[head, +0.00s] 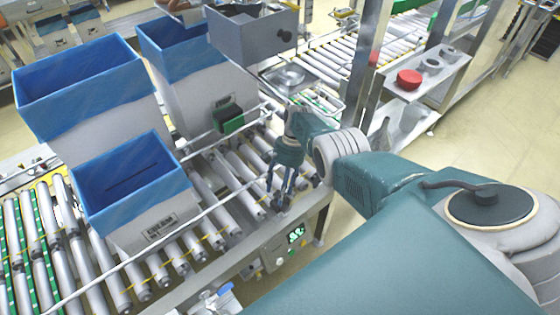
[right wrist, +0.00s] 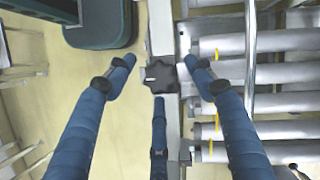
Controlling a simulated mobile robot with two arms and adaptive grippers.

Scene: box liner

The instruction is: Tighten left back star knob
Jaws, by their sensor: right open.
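In the right wrist view, a black star knob (right wrist: 160,77) sits on a pale rail at the conveyor's edge. My right gripper (right wrist: 160,72) is open, with two blue fingers either side of the knob and a third below it in the picture. Gaps show between the fingertips and the knob; I cannot tell the depth left. In the head view, my right gripper (head: 279,190) points down over the near edge of the roller conveyor (head: 240,185). The knob is small and dark there, partly hidden by the fingers. My left gripper is not in view.
Blue-lined boxes stand on the conveyor: a small one (head: 140,215), a large one (head: 95,125) and another behind (head: 190,85). A control box with a green display (head: 285,248) hangs below the edge. A grey shelf (head: 425,75) holds a red round part (head: 409,79).

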